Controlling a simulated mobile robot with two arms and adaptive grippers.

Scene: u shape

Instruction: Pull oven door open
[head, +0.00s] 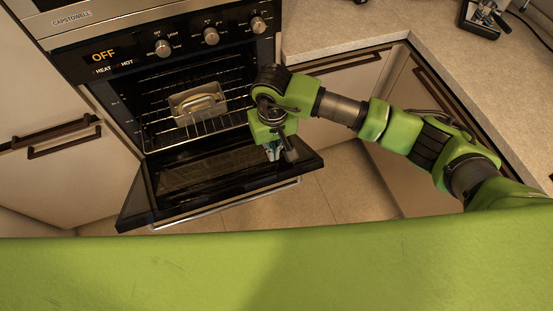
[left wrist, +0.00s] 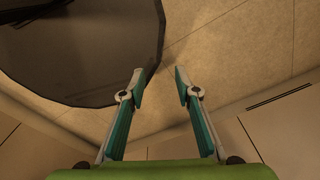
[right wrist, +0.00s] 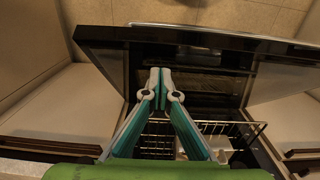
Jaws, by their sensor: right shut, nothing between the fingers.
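The oven door (head: 178,190) is swung down and open, tilted out from the oven in the head view. Its long metal handle (head: 222,206) runs along the door's outer edge. My right gripper (head: 273,153) is over the right part of the door, on its inner side. In the right wrist view my right gripper (right wrist: 160,72) is shut and empty, with the door (right wrist: 210,58) beyond its fingertips. I cannot tell whether the fingertips touch the door. My left gripper (left wrist: 156,72) shows only in the left wrist view, open and empty above the floor.
Inside the oven, a metal pan (head: 197,104) rests on a wire rack (head: 222,120). Knobs (head: 211,36) line the panel above. Cabinets flank the oven, and a countertop (head: 335,25) lies to the right. Tiled floor (head: 335,195) in front is clear.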

